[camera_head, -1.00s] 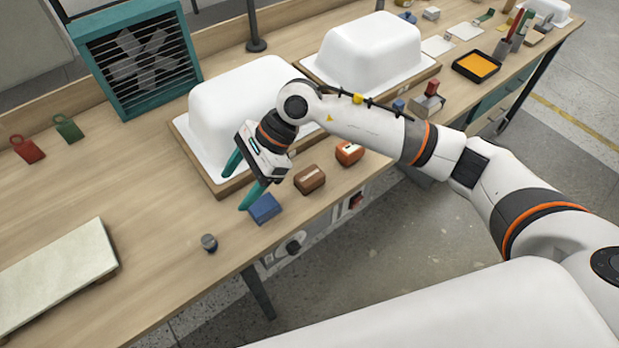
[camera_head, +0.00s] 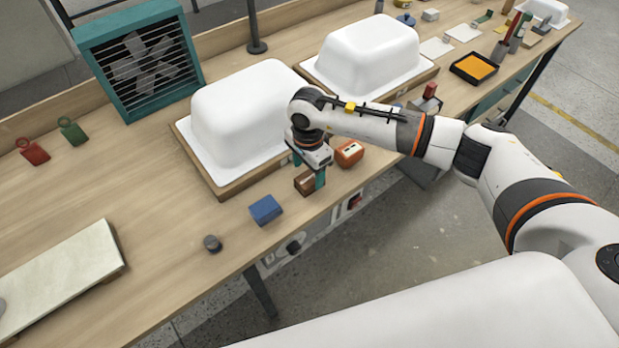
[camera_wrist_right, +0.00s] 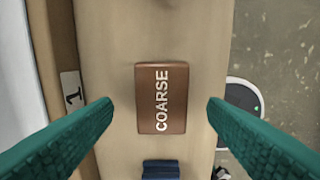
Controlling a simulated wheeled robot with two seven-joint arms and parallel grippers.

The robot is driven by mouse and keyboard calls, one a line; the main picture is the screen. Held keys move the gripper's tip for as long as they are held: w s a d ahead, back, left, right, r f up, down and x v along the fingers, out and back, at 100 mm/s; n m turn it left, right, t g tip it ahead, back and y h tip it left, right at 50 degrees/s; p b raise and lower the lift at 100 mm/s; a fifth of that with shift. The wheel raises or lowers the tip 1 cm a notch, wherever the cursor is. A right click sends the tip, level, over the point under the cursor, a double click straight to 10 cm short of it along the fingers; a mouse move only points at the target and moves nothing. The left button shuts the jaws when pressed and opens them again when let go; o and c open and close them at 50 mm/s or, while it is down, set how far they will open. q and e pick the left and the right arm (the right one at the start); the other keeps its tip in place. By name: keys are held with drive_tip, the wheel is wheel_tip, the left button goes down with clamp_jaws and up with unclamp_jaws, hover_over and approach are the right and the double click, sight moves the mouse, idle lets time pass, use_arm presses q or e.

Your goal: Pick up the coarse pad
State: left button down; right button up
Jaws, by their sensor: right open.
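The coarse pad (camera_wrist_right: 161,99) is a brown block with "COARSE" in white letters, lying flat on the wooden bench. In the head view the brown coarse pad (camera_head: 304,184) is partly hidden by my right gripper (camera_head: 308,172), which points down over it. In the right wrist view my right gripper (camera_wrist_right: 161,115) is open, with green fingers on both sides of the pad and clear gaps between. It holds nothing. My left gripper is not in view.
A blue block (camera_head: 266,209) lies on the left of the coarse pad and an orange block (camera_head: 349,154) on its right. A white tub shell (camera_head: 245,115) stands behind on a wooden board. The bench's front edge is close by.

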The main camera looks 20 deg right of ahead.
sight(310, 177)
wheel_tip(310, 177, down, 3)
drive_tip(key=shift+d+r+p, duration=0.15)
drive_tip(key=shift+r+p, duration=0.05)
drive_tip(key=shift+p, duration=0.15)
drive_tip(key=shift+f, duration=0.6)
drive_tip(key=c, duration=1.1)
drive_tip(key=shift+o, duration=0.2)
drive_tip(key=shift+r, duration=0.15)
wheel_tip(310, 177, up, 10)
drive_tip(key=shift+f+b, duration=0.1)
drive_tip(key=shift+b, duration=0.95)
